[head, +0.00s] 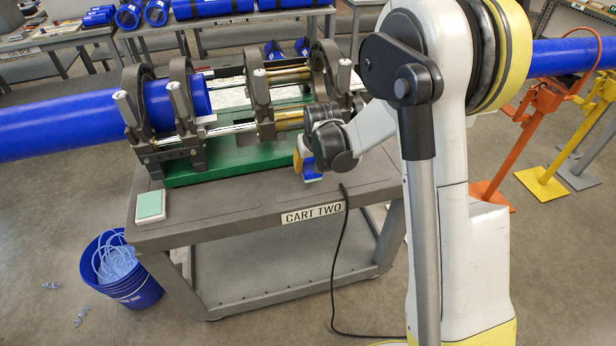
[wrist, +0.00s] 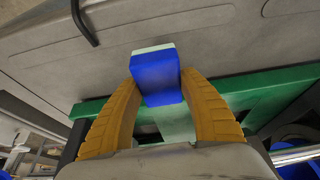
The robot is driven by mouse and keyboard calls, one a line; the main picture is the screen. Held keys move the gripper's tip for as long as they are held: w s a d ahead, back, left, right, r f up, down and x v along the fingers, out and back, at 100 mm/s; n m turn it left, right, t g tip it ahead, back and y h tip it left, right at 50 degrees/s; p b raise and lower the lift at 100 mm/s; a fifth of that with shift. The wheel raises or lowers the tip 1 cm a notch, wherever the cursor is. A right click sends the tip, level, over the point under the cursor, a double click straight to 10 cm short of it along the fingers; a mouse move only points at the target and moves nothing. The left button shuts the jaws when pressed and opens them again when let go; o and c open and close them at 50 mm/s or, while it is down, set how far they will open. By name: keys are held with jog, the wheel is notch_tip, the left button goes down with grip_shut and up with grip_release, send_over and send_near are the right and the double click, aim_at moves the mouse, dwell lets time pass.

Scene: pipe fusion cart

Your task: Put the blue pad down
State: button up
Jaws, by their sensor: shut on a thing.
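The blue pad (wrist: 156,78) is a small block with a blue body and a pale face at its far end. My gripper (wrist: 157,88) has its two yellow fingers closed on the pad's sides in the wrist view. In the head view my gripper (head: 309,172) is at the front edge of the green base, above the cart top, with the blue of the pad just showing under it. The arm partly hides it, and I cannot tell whether the pad touches the cart. A pale green pad on a white base (head: 151,205) lies at the cart's left front corner.
The grey cart (head: 240,215) labelled CART TWO carries a green base (head: 215,172) with the clamp machine (head: 258,95) and a blue pipe (head: 60,125). A black cable hangs over the front edge. A blue bucket (head: 122,272) stands on the floor. The cart's front strip is largely clear.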

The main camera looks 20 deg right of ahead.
jog(key=shift+w+a+f, duration=0.1)
jog(key=shift+w+f, duration=0.1)
jog(key=shift+f+b, duration=0.8)
jog(key=shift+f, duration=1.1)
jog(key=shift+f, duration=0.2)
jog(key=o, duration=1.3)
jog(key=shift+r, duration=0.1)
